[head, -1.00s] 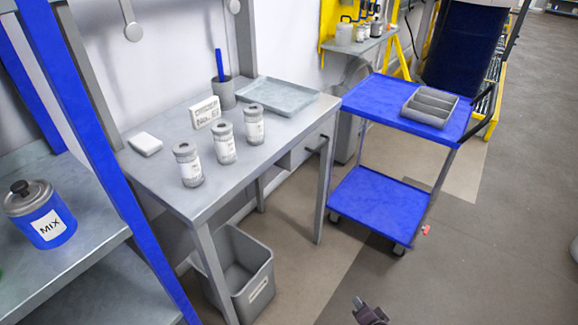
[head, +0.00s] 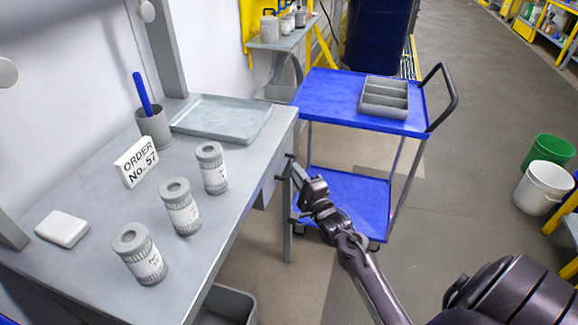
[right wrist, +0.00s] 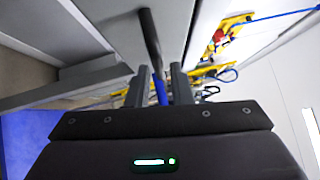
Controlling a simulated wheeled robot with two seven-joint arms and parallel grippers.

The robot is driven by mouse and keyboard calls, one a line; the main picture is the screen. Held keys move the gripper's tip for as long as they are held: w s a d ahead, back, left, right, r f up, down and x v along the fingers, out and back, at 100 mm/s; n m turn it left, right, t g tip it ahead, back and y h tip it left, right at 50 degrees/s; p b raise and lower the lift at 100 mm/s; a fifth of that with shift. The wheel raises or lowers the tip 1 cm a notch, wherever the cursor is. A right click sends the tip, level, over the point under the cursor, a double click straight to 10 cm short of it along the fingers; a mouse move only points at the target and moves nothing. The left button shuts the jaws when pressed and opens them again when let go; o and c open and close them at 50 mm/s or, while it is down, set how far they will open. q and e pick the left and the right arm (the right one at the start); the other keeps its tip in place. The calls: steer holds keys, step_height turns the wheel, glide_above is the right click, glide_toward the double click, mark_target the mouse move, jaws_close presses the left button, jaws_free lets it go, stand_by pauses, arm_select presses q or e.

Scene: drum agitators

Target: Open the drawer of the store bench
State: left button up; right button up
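The store bench (head: 232,250) is a grey table on the left in the head view. Its drawer (head: 268,183) sits under the right end of the top, mostly hidden by the tabletop, and looks shut. In the right wrist view, the dark bar handle (right wrist: 149,32) stands in front of a grey panel and reaches down to between my fingertips. My right gripper (head: 295,172) is at the bench's right edge, beside the handle. Its fingers (right wrist: 158,74) are apart, with a gap on the handle's sides; contact cannot be told. My left gripper is not in view.
Several labelled jars (head: 180,205), an order sign (head: 136,161), a pen cup (head: 154,126) and a tray (head: 222,118) stand on the bench. A blue cart (head: 340,95) is close behind my right gripper. Open floor (head: 470,150) lies to the right.

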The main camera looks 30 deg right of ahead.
steer(key=shift+w+d+r, duration=0.15)
steer(key=shift+w, duration=1.55)
jaws_close()
